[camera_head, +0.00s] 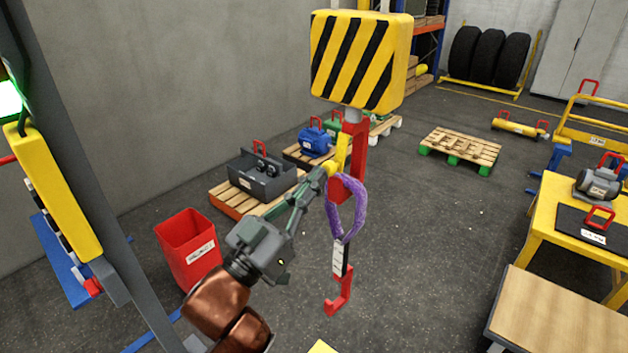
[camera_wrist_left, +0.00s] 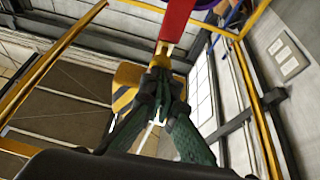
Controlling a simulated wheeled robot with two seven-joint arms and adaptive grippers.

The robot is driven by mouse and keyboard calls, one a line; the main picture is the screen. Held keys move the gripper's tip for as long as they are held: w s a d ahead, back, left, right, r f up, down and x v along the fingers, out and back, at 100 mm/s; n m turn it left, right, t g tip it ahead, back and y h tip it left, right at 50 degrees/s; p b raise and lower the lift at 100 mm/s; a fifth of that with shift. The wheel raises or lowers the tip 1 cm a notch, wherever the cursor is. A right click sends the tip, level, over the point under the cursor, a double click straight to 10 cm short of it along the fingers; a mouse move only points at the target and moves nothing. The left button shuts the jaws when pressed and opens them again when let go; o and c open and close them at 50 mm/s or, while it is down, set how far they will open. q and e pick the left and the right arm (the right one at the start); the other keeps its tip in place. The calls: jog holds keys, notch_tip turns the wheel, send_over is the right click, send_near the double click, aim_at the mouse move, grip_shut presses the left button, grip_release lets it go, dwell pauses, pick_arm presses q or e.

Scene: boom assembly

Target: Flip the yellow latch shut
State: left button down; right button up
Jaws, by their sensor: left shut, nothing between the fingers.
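The yellow latch (camera_head: 343,154) sits at the red crane hook (camera_head: 357,150), slanting down to the left from the hook's shank. Its lower end is near the hook's tip; whether it closes the mouth I cannot tell. A purple sling (camera_head: 360,205) loops around the lower part of the hook and carries a small red hook (camera_head: 338,300). My left gripper (camera_head: 326,172) is shut and empty, its fingertips at the latch's lower end. In the left wrist view the shut fingertips (camera_wrist_left: 161,68) are close to the latch (camera_wrist_left: 165,48) and the red hook (camera_wrist_left: 177,22); contact is unclear.
The striped yellow block (camera_head: 361,60) hangs above the hook. A red bin (camera_head: 190,250) and pallets with motors stand behind on the left. A yellow table (camera_head: 560,215) and a wooden-topped table (camera_head: 560,315) stand at right. The floor between is clear.

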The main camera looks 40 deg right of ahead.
pick_arm(q)
jog(key=shift+a+r, duration=0.15)
jog(key=shift+a, duration=0.05)
jog(key=r+p+v, duration=0.1)
jog(key=v, duration=1.1)
jog(key=shift+a, duration=0.6)
jog(key=shift+s, duration=0.15)
